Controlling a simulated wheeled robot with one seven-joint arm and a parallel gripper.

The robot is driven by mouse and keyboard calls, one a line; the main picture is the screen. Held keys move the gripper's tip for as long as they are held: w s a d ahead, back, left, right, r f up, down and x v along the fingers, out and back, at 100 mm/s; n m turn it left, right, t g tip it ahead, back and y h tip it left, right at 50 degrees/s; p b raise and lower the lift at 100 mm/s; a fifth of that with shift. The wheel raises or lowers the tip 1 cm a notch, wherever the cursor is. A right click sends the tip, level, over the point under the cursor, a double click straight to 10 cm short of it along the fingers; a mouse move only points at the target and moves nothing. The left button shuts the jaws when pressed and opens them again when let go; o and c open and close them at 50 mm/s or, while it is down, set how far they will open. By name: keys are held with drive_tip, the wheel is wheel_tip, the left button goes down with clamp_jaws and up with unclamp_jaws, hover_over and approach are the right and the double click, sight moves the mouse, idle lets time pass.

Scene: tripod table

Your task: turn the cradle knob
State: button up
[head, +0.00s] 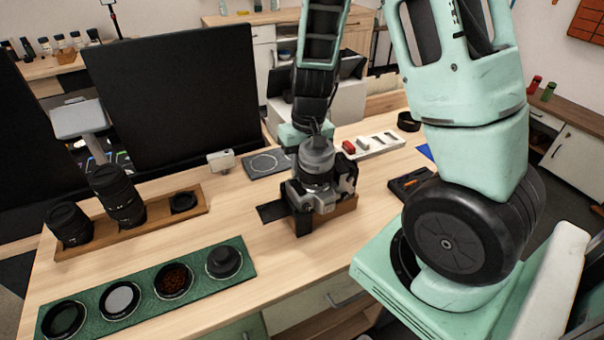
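A silver-grey camera (322,195) sits in a cradle (342,215) with a wooden base and dark upright parts, near the middle of the table. A grey and black lens (316,160) points up from the camera. I cannot pick out the cradle knob; it may be hidden or too small to tell. My arm comes down from above, and my gripper (308,138) is over the lens and cradle, close to the lens top. Its fingertips are hard to separate from the dark parts there, so I cannot tell whether it is open, shut or touching anything.
A green mat (140,305) with several round filters lies front left. A wooden rack (165,222) with black lenses stands behind it. A black panel (175,95) rises at the back left. A white tray (375,145) and a dark tray (408,182) lie right of the cradle.

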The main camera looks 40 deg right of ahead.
drive_tip(key=shift+d+t+y+b, duration=0.15)
drive_tip(key=shift+y+b, duration=0.5)
drive_tip(key=shift+b, duration=1.15)
drive_tip(key=shift+d+t+y+b, duration=0.2)
drive_tip(key=shift+y+b, duration=0.45)
drive_tip(key=shift+b, duration=1.15)
drive_tip(key=shift+s+a+f+b, duration=0.1)
drive_tip(key=shift+f+b, duration=0.05)
drive_tip(key=shift+b, duration=0.3)
drive_tip(key=shift+t+y+b, duration=0.35)
drive_tip(key=shift+y+b, duration=0.75)
drive_tip(key=shift+b, duration=0.55)
drive_tip(key=o, duration=0.7)
drive_tip(key=p+v, duration=0.3)
drive_tip(key=v, duration=0.2)
